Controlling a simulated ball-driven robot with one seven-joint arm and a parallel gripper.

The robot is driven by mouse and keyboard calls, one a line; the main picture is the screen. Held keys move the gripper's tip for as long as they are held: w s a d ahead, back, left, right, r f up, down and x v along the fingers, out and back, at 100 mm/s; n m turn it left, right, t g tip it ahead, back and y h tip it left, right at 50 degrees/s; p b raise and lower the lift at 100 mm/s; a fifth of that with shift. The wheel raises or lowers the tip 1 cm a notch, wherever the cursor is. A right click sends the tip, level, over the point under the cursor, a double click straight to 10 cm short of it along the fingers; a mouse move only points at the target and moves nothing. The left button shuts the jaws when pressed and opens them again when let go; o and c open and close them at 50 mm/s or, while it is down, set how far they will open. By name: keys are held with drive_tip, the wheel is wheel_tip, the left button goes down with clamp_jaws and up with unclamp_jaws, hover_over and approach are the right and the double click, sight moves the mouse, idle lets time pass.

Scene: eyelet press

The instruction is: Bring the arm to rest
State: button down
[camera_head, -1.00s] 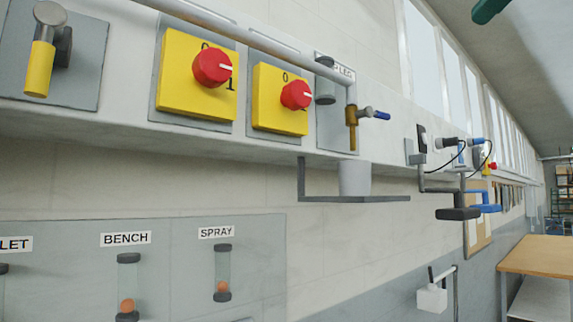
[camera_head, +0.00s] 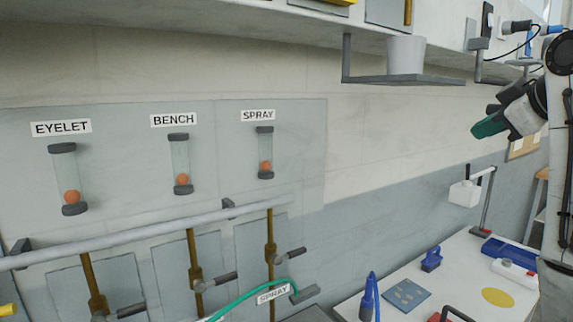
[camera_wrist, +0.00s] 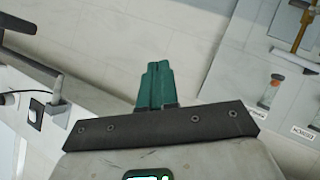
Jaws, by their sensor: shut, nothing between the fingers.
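My gripper (camera_head: 476,132) shows at the right of the head view, at the end of my raised arm. Its green fingers point left and slightly down, in open air in front of the wall. In the wrist view the two green fingers (camera_wrist: 155,82) lie together, shut, with nothing between them. No object touches the gripper in either view.
A shelf bracket with a white cup (camera_head: 405,55) is on the wall left of and above my gripper. Flow tubes labelled EYELET, BENCH and SPRAY (camera_head: 265,153) hang at left, above valved pipes. A white bench (camera_head: 440,275) with tools stands below.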

drive_tip(key=s+a+f+m+g, duration=0.1)
drive_tip(key=s+a+f+m, duration=0.15)
drive_tip(key=f, duration=1.05)
drive_tip(key=s+a+f+m+g, duration=0.1)
drive_tip(key=s+a+f+g, duration=0.15)
drive_tip(key=f, duration=0.95)
drive_tip(key=s+a+f+m, duration=0.1)
drive_tip(key=s+a+f, duration=0.3)
drive_tip(key=f, duration=0.9)
drive_tip(key=s+a+f+m+g+b, duration=0.1)
drive_tip(key=s+f+g, duration=0.3)
drive_tip(key=s+f, duration=0.9)
drive_tip(key=s+a+f+m+g+h+b, duration=0.1)
drive_tip(key=s+f+m+g+b, duration=0.1)
drive_tip(key=s+f, duration=1.2)
drive_tip(key=s+m+g, duration=0.1)
drive_tip(key=s+g, duration=0.1)
drive_tip(key=s, duration=0.5)
drive_tip(key=shift+s+b, duration=0.25)
drive_tip(key=shift+b, duration=0.1)
